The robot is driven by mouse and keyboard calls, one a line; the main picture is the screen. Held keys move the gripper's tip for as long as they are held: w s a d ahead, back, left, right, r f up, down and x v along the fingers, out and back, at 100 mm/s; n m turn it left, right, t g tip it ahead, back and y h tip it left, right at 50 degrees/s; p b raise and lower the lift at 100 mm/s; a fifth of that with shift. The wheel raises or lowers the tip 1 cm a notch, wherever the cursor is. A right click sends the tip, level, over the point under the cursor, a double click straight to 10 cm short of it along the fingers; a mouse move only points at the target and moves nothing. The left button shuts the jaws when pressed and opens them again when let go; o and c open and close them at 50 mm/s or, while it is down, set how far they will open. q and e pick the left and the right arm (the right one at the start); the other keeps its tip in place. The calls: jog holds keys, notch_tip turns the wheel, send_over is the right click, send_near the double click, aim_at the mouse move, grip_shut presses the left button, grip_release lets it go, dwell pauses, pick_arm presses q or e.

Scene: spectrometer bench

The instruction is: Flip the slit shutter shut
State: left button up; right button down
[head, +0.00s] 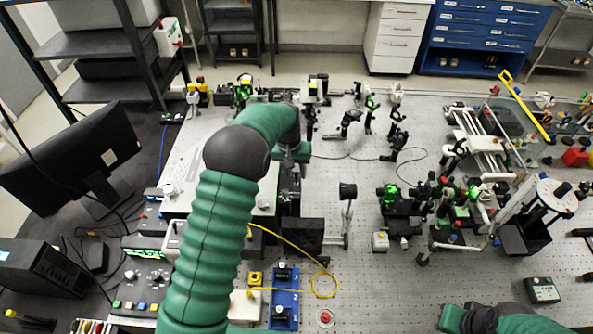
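I cannot pick out the slit shutter with certainty; it is too small here or hidden by my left arm. My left arm reaches up from the bottom and bends down at the bench. My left gripper (291,160) points down beside dark upright parts (289,196) at the right edge of a pale flat-topped housing (188,165). Its fingers are too small and too covered to tell whether they are open or touching anything. Part of my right arm shows at the bottom right edge; its gripper is not in view.
The perforated optical bench (345,180) has clear patches in the middle. A black lens post (347,192) stands right of my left gripper. Crowded optics with green lights (391,191) stand further right. A yellow cable (290,242) loops near a blue plate (284,297).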

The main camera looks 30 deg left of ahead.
pick_arm(q)
jog(key=shift+a, duration=0.1)
jog(key=shift+s+a+r, duration=0.1)
jog(key=shift+r, duration=0.15)
notch_tip(320, 180, up, 16)
jog(key=s+b, duration=0.2)
jog(key=b, duration=0.1)
jog(key=shift+s+a+b, duration=0.2)
jog(key=shift+a+b, duration=0.15)
jog(key=shift+d, duration=0.1)
